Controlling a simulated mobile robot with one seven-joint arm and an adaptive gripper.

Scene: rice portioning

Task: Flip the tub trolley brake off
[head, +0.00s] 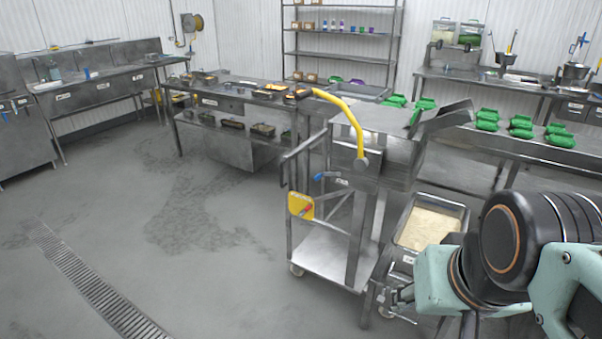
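A steel tub of pale rice (464,214) stands on a low trolley (408,259) at the lower right, partly hidden by my arm. A wheel of this trolley (386,312) shows near the floor. I cannot make out a brake lever on it.
A steel machine stand (325,255) with a yellow curved handle (347,108), and a yellow plate (301,206) bearing a red lever, stands close left of the trolley. Green containers (487,120) line the right bench. A floor drain (95,285) crosses the clear floor at left.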

